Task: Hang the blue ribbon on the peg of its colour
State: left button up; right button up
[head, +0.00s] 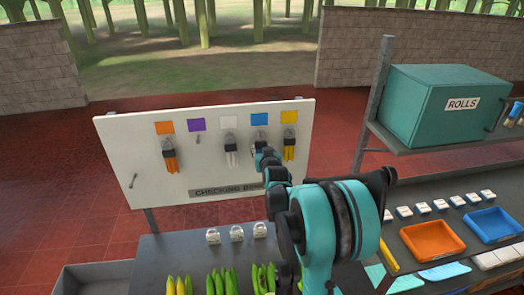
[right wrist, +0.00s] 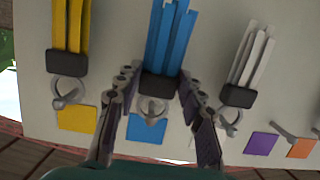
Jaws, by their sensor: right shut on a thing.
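The blue ribbon (right wrist: 170,42) hangs from a black clip with a metal ring. My right gripper (right wrist: 157,88) is shut on the black clip, one finger on each side. The ring appears to be around the peg (right wrist: 152,118) at the blue square (right wrist: 146,133). In the head view the blue square (head: 259,119) is on the white board (head: 120,150), between the white and yellow squares. My right gripper (head: 262,158) covers most of the blue ribbon there. My left gripper is not in view.
A yellow ribbon (head: 289,148) and a white ribbon (head: 230,156) hang close on either side. An orange ribbon (head: 169,157) hangs at the orange square. The purple peg (head: 198,138) and a lower-left peg (head: 132,181) are bare. A shelf with a teal box (head: 430,105) stands at right.

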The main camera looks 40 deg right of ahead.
jog(key=o, duration=0.9)
jog(key=shift+o, duration=0.2)
jog(key=v, duration=1.2)
